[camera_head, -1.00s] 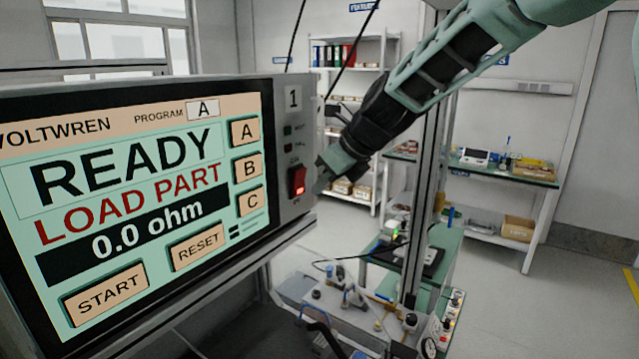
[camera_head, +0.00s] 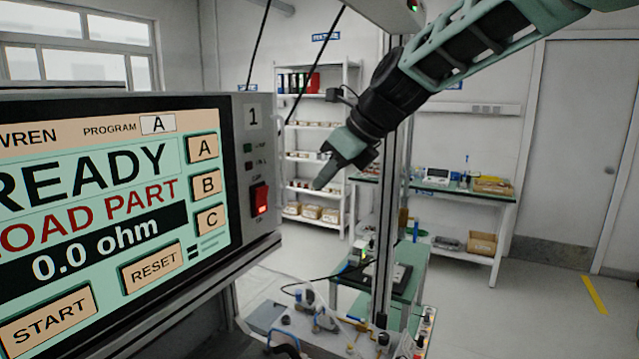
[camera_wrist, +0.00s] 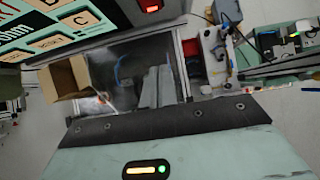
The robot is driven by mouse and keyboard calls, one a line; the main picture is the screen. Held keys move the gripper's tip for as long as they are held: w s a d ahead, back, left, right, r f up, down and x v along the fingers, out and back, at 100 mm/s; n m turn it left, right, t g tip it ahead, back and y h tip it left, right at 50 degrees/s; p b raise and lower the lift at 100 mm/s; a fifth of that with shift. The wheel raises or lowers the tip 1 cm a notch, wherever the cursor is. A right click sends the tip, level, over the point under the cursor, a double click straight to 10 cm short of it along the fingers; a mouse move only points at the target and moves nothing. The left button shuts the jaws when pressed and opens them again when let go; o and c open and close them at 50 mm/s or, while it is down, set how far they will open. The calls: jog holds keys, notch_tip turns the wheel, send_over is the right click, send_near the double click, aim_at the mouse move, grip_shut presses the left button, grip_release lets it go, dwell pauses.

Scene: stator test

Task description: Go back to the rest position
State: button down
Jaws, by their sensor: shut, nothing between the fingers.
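My gripper (camera_head: 322,184) is in the middle of the head view, pointing down and to the left. It is shut and empty, in open air to the right of the tester's side panel, apart from the red lit switch (camera_head: 260,199). The tester screen (camera_head: 95,215) reads READY, LOAD PART and 0.0 ohm, with program A. The red switch also shows at the top of the wrist view (camera_wrist: 150,6).
A fixture bench (camera_head: 320,335) with clamps and a dark upright post (camera_head: 388,210) stand below and right of my gripper. A shelf rack (camera_head: 318,150) and a green-topped workbench (camera_head: 450,187) stand behind. A cardboard box (camera_wrist: 64,78) shows in the wrist view. Floor at the right is clear.

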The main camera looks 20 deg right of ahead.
dwell(0.4)
jog(key=s+a+f+n+g+b, duration=0.4)
jog(key=s+a+f+n, duration=0.8)
jog(key=f+n, duration=0.4)
jog(key=s+f+n+g+h+b, duration=0.1)
jog(key=s+f+n+h+b, duration=0.1)
jog(key=s+f+n, duration=0.3)
jog(key=s+f+n+g+h+b, duration=0.1)
jog(key=s+f+n, duration=0.5)
jog(key=s+n, duration=0.5)
jog(key=n, duration=0.4)
jog(key=shift+s+h+b, duration=0.3)
jog(key=shift+h+b, duration=0.1)
jog(key=shift+a, duration=0.1)
